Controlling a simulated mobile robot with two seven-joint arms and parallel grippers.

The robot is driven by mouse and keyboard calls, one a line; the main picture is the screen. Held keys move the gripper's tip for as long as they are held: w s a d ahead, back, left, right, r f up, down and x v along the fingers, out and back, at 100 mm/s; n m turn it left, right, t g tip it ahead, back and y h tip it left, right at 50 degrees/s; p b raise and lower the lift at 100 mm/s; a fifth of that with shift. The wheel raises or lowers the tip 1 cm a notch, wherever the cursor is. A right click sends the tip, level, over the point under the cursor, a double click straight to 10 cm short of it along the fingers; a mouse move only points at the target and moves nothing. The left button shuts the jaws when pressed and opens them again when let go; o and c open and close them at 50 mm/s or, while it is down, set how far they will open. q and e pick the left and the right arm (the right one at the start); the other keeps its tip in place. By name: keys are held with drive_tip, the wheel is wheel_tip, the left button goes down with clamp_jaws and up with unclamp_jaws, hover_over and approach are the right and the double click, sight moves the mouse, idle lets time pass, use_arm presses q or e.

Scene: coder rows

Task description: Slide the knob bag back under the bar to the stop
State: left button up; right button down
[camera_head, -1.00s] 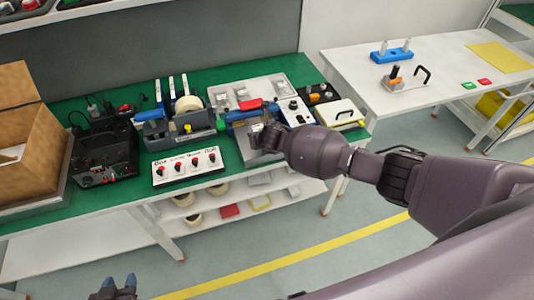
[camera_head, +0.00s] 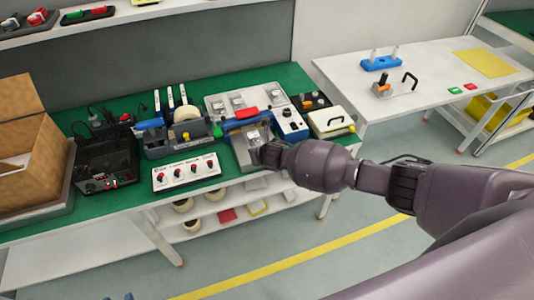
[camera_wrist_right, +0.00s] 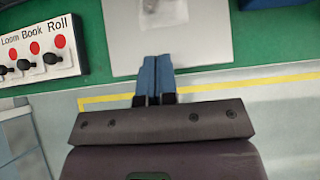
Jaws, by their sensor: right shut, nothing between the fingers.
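The knob bag (camera_wrist_right: 163,12) is a clear bag with grey knobs. It lies on the pale metal plate (camera_wrist_right: 205,45), cut off by the top edge of the right wrist view. In the head view the bag (camera_head: 253,136) is small and lies just in front of the blue bar (camera_head: 240,123); how far it reaches under the bar is hidden. My right gripper (camera_wrist_right: 154,75) is shut and empty, its blue fingertips over the plate, in front of the bag and apart from it in the picture.
A tape roll holder (camera_head: 180,140) and a cardboard box (camera_head: 30,150) are further left. Open floor lies in front of the green bench.

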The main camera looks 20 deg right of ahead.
use_arm(q)
drive_tip(key=shift+w+d+r+p, duration=0.15)
drive_tip(key=shift+w+r+p, duration=0.2)
drive_tip(key=shift+w, duration=0.2)
use_arm(e)
drive_tip(key=v, duration=0.7)
drive_tip(key=shift+r, duration=0.2)
drive_tip(key=shift+s, duration=0.15)
